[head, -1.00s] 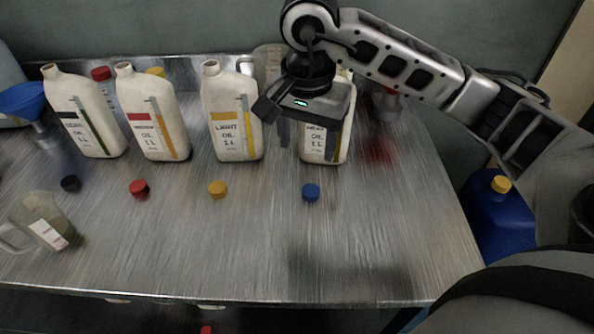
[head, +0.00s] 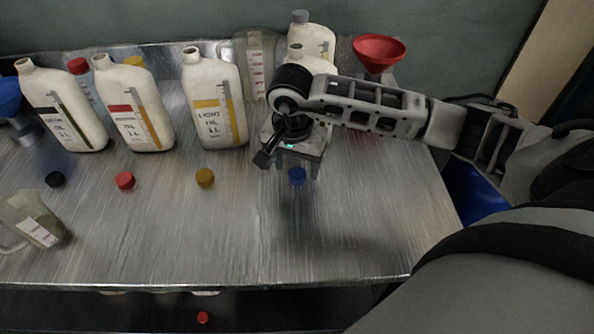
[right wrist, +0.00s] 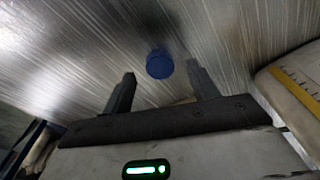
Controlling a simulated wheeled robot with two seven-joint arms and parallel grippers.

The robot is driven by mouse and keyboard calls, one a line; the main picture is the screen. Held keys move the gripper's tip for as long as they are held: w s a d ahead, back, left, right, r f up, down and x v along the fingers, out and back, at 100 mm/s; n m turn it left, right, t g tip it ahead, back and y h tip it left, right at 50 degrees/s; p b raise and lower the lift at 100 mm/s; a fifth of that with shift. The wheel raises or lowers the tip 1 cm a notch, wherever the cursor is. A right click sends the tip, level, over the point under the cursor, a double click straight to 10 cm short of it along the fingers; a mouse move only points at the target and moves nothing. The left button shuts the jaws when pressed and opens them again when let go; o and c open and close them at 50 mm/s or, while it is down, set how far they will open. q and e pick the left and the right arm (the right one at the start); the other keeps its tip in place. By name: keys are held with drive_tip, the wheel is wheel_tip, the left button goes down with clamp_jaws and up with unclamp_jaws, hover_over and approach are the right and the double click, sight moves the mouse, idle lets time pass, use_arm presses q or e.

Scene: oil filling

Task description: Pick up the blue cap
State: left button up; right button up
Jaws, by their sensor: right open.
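The blue cap (head: 297,176) lies on the metal table, at the right end of a row of caps. How high the fingers are above the table is hard to tell. My left gripper is not in view.
Yellow (head: 205,177), red (head: 125,181) and black (head: 55,179) caps lie to the left. White oil bottles, such as the light oil bottle (head: 214,100), stand behind. A red funnel (head: 379,52) is at the back right.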

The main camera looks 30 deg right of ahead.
drive_tip(key=shift+f, duration=0.6)
drive_tip(key=shift+w+d+f, duration=0.1)
drive_tip(key=shift+f, duration=0.25)
drive_tip(key=c, duration=1)
drive_tip(key=shift+c, duration=0.3)
drive_tip(key=shift+r, duration=0.15)
